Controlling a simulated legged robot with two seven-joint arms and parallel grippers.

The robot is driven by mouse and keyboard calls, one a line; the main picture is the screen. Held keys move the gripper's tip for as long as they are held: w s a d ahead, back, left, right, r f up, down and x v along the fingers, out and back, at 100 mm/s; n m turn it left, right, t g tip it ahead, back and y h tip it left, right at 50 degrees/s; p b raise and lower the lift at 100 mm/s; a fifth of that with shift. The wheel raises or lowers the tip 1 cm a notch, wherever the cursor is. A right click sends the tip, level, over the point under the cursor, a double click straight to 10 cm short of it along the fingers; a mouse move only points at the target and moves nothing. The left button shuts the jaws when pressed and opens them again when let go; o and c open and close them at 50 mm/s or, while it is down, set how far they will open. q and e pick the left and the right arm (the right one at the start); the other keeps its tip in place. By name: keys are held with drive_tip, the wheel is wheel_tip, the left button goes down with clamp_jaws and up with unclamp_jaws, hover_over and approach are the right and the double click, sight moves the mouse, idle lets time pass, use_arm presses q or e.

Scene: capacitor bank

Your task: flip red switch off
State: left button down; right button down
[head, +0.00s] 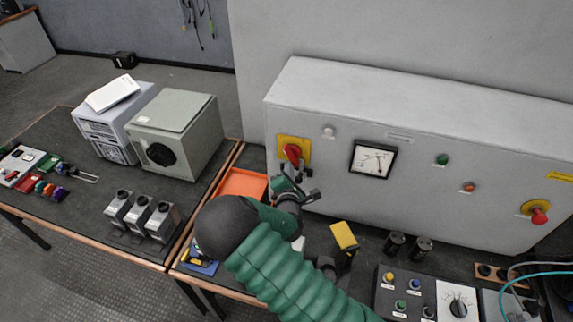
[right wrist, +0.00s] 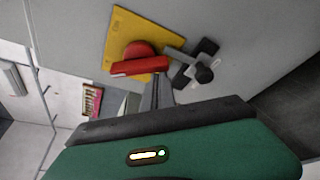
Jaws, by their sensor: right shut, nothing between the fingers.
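The red switch (head: 292,152) is a rotary handle on a yellow plate (head: 299,141) at the left end of the grey cabinet's front. In the right wrist view the red switch (right wrist: 140,67) shows close up, its bar crossing the yellow plate (right wrist: 121,38). My right gripper (head: 308,196) is shut and empty, just below and in front of the switch in the head view. In the right wrist view its dark fingers (right wrist: 193,69) are right of the red bar, close to it; I cannot tell whether they touch. My left gripper is not in view.
The grey cabinet (head: 425,120) also carries a dial gauge (head: 373,159), a green button (head: 442,159) and a red emergency knob (head: 539,215). An orange tray (head: 243,184) lies below left of the switch. A control box (head: 404,293) stands at the bench front.

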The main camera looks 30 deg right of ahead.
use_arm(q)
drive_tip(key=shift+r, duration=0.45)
use_arm(e)
drive_tip(key=shift+s+d+r, duration=0.1)
drive_tip(key=shift+s+d, duration=0.05)
use_arm(q)
drive_tip(key=shift+p, duration=0.3)
